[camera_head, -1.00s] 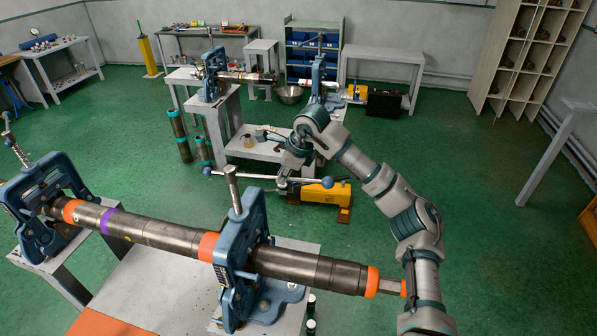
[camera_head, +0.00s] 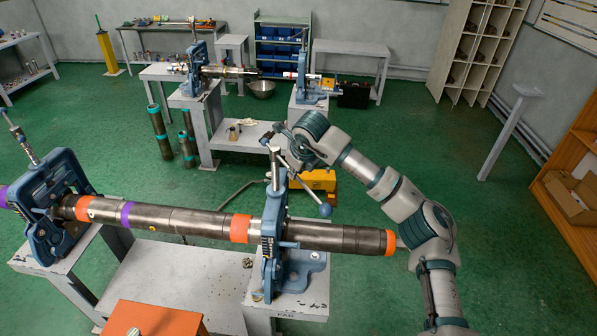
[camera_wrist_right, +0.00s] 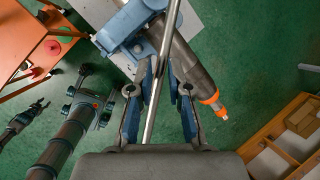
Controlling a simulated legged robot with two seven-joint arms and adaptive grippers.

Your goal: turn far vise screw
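A long steel pipe (camera_head: 185,221) with orange and purple bands runs through two blue vises on the near stands. The left vise (camera_head: 50,200) has its own screw and handle. The right vise (camera_head: 272,235) carries an upright screw (camera_head: 275,165) with a slanted ball-ended handle bar (camera_head: 308,188). My right gripper (camera_head: 287,147) is at this screw's top, partly hidden by my wrist. In the right wrist view, the bar (camera_wrist_right: 170,35) passes between its fingers (camera_wrist_right: 164,75), with a gap visible beside it.
A second pair of blue vises (camera_head: 197,75) holds a pipe behind. A yellow machine (camera_head: 320,180) stands just beyond my right gripper. Capped pipes (camera_head: 158,132) stand on the floor. An orange stand (camera_head: 150,318) is at the front.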

